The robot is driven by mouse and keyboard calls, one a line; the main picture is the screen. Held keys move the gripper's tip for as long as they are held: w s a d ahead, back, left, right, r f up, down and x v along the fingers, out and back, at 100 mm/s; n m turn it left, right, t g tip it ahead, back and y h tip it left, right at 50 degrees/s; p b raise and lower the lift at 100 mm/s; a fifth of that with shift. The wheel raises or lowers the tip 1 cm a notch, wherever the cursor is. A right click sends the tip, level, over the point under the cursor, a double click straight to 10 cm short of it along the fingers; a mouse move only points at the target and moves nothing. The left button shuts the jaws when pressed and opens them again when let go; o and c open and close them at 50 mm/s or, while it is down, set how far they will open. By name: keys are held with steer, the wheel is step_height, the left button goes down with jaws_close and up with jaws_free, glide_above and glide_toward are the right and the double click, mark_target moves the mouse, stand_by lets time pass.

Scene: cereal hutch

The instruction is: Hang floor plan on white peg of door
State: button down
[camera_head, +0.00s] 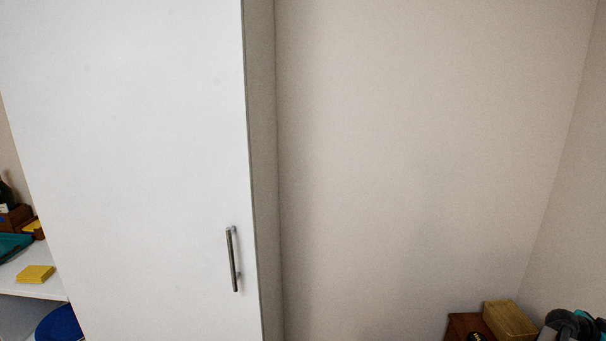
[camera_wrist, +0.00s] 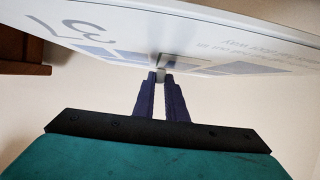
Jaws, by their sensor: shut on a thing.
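The floor plan (camera_wrist: 215,50) is a thin white board with blue-grey printed shapes, a large "37" and small lettering, seen at a steep slant across the top of the wrist view. My gripper (camera_wrist: 163,76) has its dark fingers shut on a small grey piece at the board's near edge. A tall white door (camera_head: 150,140) with a vertical metal handle (camera_head: 233,259) fills the left of the head view, and it looks closed. I see no white peg in either view. The floor plan does not clearly show in the head view.
A bare beige wall (camera_head: 410,150) lies right of the door. A light wooden box (camera_head: 510,320) is low at the right. Open shelving at far left holds a yellow block (camera_head: 36,274) and a blue round thing (camera_head: 60,324). A brown wooden edge (camera_wrist: 22,68) shows in the wrist view.

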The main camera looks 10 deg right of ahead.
steer(key=shift+n+t, duration=0.7)
steer(key=shift+t, duration=0.1)
steer(key=w+a+b, duration=0.1)
steer(key=w, duration=0.2)
steer(key=w+a+b, duration=0.1)
steer(key=w, duration=0.3)
steer(key=w+a+f+b, duration=0.1)
steer(key=w, duration=0.2)
steer(key=shift+w+a, duration=0.25)
steer(key=shift+a, duration=0.15)
steer(key=w+a+f+n+t+b, duration=0.1)
steer(key=w+a+n+t+b, duration=0.6)
steer(key=w+a, duration=1.6)
steer(key=w+a+f+n+t+y+b, duration=0.15)
steer(key=w+a+b, duration=0.25)
steer(key=w+a, duration=0.45)
steer(key=w+a+n+t+y+b, duration=0.15)
steer(key=w+a+b, duration=0.3)
steer(key=a, duration=0.65)
steer(key=w+a+r+n+t+y+b, duration=0.1)
steer(key=a+n+y, duration=0.3)
steer(key=a, duration=0.9)
steer(key=w+a+r+n+t+y+b, duration=0.1)
steer(key=a+n+t+y, duration=0.3)
steer(key=a, duration=0.9)
steer(key=shift+w+r+n+y+b, duration=0.3)
steer(key=shift+w+n+y+b, duration=0.15)
steer(key=shift+n+y, duration=0.4)
steer(key=shift+a, duration=0.1)
